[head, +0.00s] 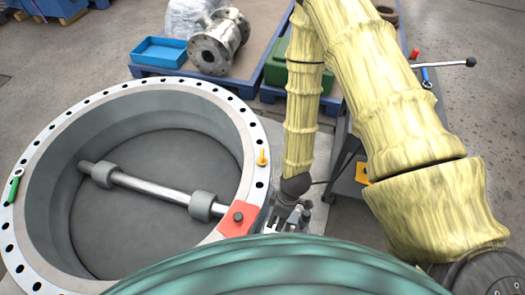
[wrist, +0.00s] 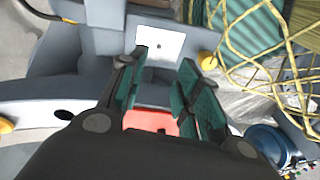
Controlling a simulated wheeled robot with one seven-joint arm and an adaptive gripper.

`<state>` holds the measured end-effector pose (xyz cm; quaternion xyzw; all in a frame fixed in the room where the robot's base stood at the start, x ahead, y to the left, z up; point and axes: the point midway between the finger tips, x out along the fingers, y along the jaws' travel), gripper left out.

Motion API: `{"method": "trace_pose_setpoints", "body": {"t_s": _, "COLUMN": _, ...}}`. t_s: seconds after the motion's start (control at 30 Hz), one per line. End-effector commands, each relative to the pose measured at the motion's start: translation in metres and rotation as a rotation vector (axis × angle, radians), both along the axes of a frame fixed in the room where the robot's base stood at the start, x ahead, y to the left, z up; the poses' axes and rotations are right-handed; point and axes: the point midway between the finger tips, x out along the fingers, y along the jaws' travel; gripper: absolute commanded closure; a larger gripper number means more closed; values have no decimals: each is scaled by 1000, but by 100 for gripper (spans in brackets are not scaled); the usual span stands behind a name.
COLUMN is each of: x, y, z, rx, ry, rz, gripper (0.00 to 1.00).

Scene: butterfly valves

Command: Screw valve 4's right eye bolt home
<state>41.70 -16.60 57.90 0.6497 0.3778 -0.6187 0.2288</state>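A large grey butterfly valve (head: 240,112) with a pale drilled flange lies open side up in the head view, its shaft (head: 150,188) across the bore. A yellow bolt-like piece (head: 262,157) stands on the right of the flange; I cannot tell whether it is the eye bolt. A red plate (head: 228,225) with a dark round head lies at the flange's right front. My gripper (head: 290,217) is just right of that plate. In the wrist view my gripper (wrist: 158,85) has its green-padded fingers apart, with a red part (wrist: 150,122) visible between them and nothing visibly held.
A green-handled tool (head: 15,186) sits on the flange's left. Behind are a blue tray (head: 159,51), a flanged metal pipe piece (head: 220,42) and a green box (head: 293,75). A black-knobbed lever (head: 445,64) sticks out at right. Yellow pieces also show in the wrist view.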

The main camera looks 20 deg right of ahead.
Motion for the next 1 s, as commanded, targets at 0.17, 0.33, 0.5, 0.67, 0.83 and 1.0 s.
{"method": "trace_pose_setpoints", "body": {"t_s": 0.17, "x": 60, "y": 12, "z": 20, "rx": 48, "ry": -84, "rz": 445, "gripper": 67}}
{"method": "trace_pose_setpoints", "body": {"t_s": 0.33, "x": 116, "y": 12, "z": 47, "rx": 53, "ry": -163, "rz": 877, "gripper": 67}}
{"method": "trace_pose_setpoints", "body": {"t_s": 0.5, "x": 175, "y": 1, "z": 82, "rx": 15, "ry": -226, "rz": 1313, "gripper": 67}}
{"method": "trace_pose_setpoints", "body": {"t_s": 0.67, "x": 221, "y": -14, "z": 115, "rx": -41, "ry": -247, "rz": 1642, "gripper": 67}}
{"method": "trace_pose_setpoints", "body": {"t_s": 0.83, "x": 249, "y": -25, "z": 137, "rx": -85, "ry": -243, "rz": 1843, "gripper": 67}}
{"method": "trace_pose_setpoints", "body": {"t_s": 1.0, "x": 257, "y": -29, "z": 140, "rx": -98, "ry": -236, "rz": 1903, "gripper": 67}}
